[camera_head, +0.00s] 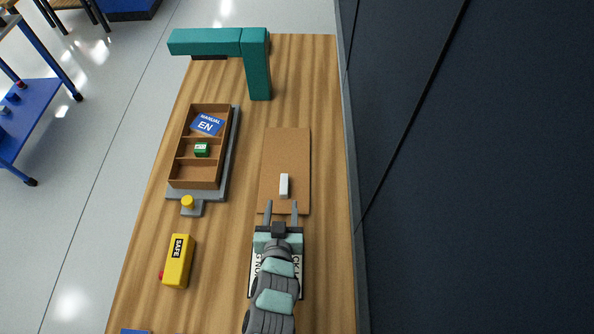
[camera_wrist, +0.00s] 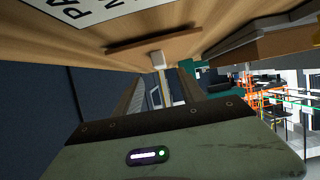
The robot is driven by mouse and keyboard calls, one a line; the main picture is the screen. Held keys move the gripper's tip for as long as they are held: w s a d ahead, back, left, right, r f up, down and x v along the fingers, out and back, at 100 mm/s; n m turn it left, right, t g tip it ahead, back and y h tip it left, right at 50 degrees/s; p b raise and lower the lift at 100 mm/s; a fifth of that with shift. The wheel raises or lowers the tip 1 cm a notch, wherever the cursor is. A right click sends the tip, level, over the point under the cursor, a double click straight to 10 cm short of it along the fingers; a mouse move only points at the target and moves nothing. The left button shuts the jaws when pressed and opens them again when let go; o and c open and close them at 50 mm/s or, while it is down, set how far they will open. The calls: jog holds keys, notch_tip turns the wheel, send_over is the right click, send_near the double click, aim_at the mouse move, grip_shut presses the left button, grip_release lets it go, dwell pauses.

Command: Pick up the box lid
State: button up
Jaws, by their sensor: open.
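The box lid (camera_head: 284,145) is a flat brown panel lying on the wooden table, with a small white handle (camera_head: 284,186) near its front end. The lid also shows edge-on in the wrist view (camera_wrist: 125,46), with its handle (camera_wrist: 157,59) beyond my fingers. My gripper (camera_head: 281,208) is open and empty at the lid's front edge, pointing toward the handle. In the wrist view the handle appears between the two fingers (camera_wrist: 160,88), but I cannot tell how far ahead of them it is. The open brown box (camera_head: 193,158) stands left of the lid.
The box holds a blue manual (camera_head: 208,124) and a small green item (camera_head: 202,150), on a grey base with a yellow knob (camera_head: 188,202). A yellow SAFE block (camera_head: 178,260) lies front left. A teal angled structure (camera_head: 257,75) stands behind. A dark wall (camera_head: 440,170) borders the right.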

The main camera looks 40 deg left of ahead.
aim_at(284, 186)
jog(key=x, duration=0.4)
jog(key=shift+w+a+f+b, duration=0.1)
jog(key=shift+w+a+b, duration=0.15)
jog(key=shift+a+b, duration=0.1)
jog(key=shift+x, duration=2.7)
jog(key=shift+d, duration=0.1)
grip_shut()
